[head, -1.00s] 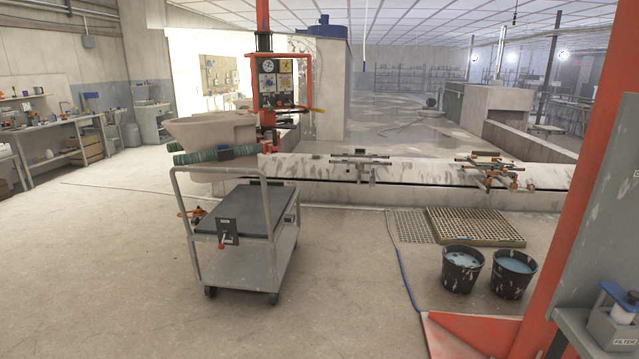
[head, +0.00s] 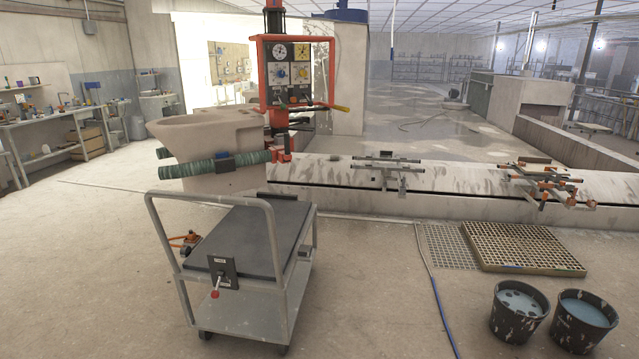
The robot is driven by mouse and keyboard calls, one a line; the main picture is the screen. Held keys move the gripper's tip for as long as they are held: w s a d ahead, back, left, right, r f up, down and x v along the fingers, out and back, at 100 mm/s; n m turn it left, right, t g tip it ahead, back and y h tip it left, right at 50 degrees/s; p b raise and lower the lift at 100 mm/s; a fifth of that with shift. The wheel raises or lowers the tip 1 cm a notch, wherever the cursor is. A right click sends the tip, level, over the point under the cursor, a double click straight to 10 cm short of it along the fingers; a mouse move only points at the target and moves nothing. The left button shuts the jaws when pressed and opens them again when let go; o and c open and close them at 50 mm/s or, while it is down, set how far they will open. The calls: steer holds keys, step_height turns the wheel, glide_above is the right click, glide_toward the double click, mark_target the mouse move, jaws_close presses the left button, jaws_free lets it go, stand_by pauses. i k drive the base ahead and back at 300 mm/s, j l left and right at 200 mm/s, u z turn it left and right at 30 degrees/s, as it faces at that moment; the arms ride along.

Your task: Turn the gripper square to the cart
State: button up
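The cart (head: 262,318) is a grey metal trolley with a tubular handle, a dark top pad (head: 250,232) and a red-knobbed lever at its near end. Behind it hangs a lifting device's gripper with green ribbed arms (head: 200,168), below a red control panel (head: 290,72) with gauges and a yellow-ended handle. A beige ceramic piece (head: 195,128) sits at the green arms; one arm runs across its near side, the other is mostly hidden. The arms lie roughly crosswise to the cart's length; the exact angle is unclear. My own gripper is not in view.
A long pale ledge (head: 340,170) with clamp fixtures (head: 388,167) runs behind the cart to the right. Grates (head: 520,248), two buckets (head: 518,312) and a blue hose (head: 440,305) are on the right floor. Open floor (head: 80,270) lies left of the cart.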

mark_target(288, 135)
steer(key=i, duration=1.85)
